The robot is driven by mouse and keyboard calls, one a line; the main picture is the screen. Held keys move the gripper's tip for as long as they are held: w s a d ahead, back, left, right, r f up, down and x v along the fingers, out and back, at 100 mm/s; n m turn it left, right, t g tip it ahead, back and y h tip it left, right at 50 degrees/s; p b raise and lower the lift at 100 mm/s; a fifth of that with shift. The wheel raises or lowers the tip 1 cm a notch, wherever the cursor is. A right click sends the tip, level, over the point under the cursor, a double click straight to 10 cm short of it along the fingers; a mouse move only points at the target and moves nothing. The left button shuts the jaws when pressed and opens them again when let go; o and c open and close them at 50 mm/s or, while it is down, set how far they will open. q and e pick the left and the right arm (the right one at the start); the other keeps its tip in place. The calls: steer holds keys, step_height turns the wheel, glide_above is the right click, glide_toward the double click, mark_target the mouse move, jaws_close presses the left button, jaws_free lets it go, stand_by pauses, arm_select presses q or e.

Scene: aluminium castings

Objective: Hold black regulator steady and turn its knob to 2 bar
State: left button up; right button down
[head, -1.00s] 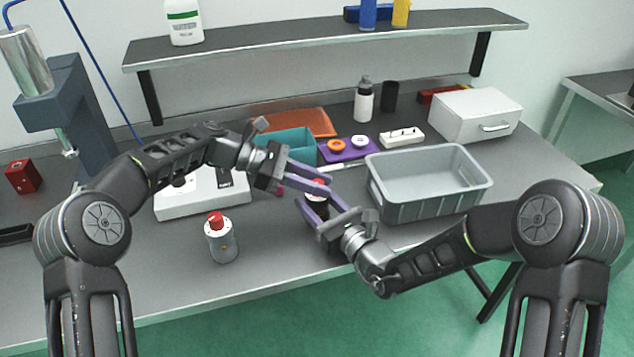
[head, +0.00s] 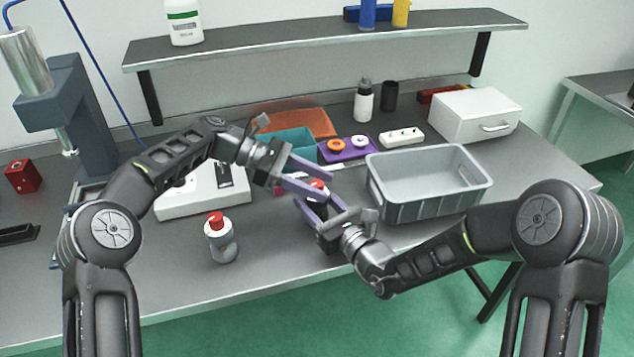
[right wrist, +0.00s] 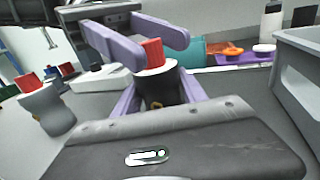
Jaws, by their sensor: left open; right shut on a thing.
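The black regulator (right wrist: 160,90) stands upright between the fingers of my right gripper (head: 315,202), which is shut on its body. Its red knob (right wrist: 152,52) sits above a white collar; the knob also shows in the head view (head: 318,184). My left gripper (head: 327,186) is open, with its fingers at knob height, one on each side of the knob as seen from the head. Contact with the knob cannot be told. In the right wrist view the left fingers (right wrist: 150,38) reach in from the upper left. The scale marks cannot be read.
A grey regulator with a red knob (head: 221,240) stands to the left near the front edge. A grey crate (head: 430,205) is close on the right. A white device (head: 205,200), teal bin (head: 292,143) and purple tray (head: 348,155) lie behind.

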arm_select(q)
steer(key=shift+s+d+n+t, duration=0.15)
steer(key=shift+d+n+t, duration=0.15)
steer(key=shift+t, duration=0.1)
steer(key=n+t, duration=0.2)
steer(key=t, duration=0.1)
steer(key=shift+a+n, duration=0.4)
steer(key=w+v, duration=0.1)
steer(key=v, duration=1.1)
steer(key=a+f+n+y, duration=0.4)
steer(key=n+y, duration=0.2)
steer(key=shift+s+a+g, duration=0.3)
steer(key=shift+a, duration=0.05)
steer(key=shift+f, duration=0.1)
